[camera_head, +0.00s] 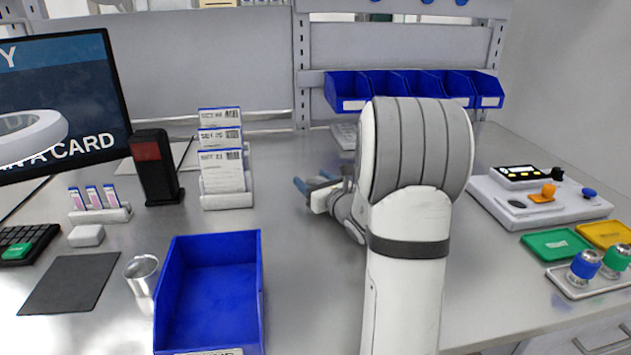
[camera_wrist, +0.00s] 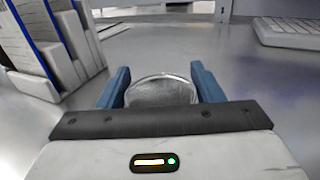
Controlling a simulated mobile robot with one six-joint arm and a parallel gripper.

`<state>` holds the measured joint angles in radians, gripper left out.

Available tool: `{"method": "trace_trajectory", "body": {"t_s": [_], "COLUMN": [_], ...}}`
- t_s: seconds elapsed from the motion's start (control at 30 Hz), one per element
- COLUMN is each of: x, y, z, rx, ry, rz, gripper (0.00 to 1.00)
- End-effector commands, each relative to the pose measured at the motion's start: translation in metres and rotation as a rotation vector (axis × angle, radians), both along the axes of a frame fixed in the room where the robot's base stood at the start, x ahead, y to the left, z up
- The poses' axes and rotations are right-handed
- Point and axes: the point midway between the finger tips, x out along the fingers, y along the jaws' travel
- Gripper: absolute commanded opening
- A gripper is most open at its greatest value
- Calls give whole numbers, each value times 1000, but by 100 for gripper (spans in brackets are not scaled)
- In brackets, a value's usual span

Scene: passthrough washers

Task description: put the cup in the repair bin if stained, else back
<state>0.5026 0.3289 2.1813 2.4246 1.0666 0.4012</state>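My gripper (camera_wrist: 160,82) has blue fingers on both sides of a round grey metal cup (camera_wrist: 160,92). Both fingers appear to touch its sides; its lower part is hidden behind the gripper body. No stain can be made out on the visible part. In the head view my gripper (camera_head: 318,186) is over the middle of the table, and its contents are hard to make out behind my arm.
Card holders (camera_head: 226,200) and a black reader (camera_head: 155,168) stand left of my gripper. Small blue bins (camera_head: 350,92) hang at the back. A keyboard (camera_wrist: 288,32) is ahead right. A control box (camera_head: 535,205), green tray (camera_head: 556,245) and yellow tray (camera_head: 606,234) are at right.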

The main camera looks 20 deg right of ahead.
Motion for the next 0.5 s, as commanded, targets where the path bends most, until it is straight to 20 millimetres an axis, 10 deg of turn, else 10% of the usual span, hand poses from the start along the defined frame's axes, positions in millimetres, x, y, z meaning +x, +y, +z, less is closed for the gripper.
{"method": "trace_trajectory", "body": {"t_s": [0.5], "x": [0], "y": [0], "z": [5], "rx": [0], "ry": [0], "rz": [0], "gripper": [77]}}
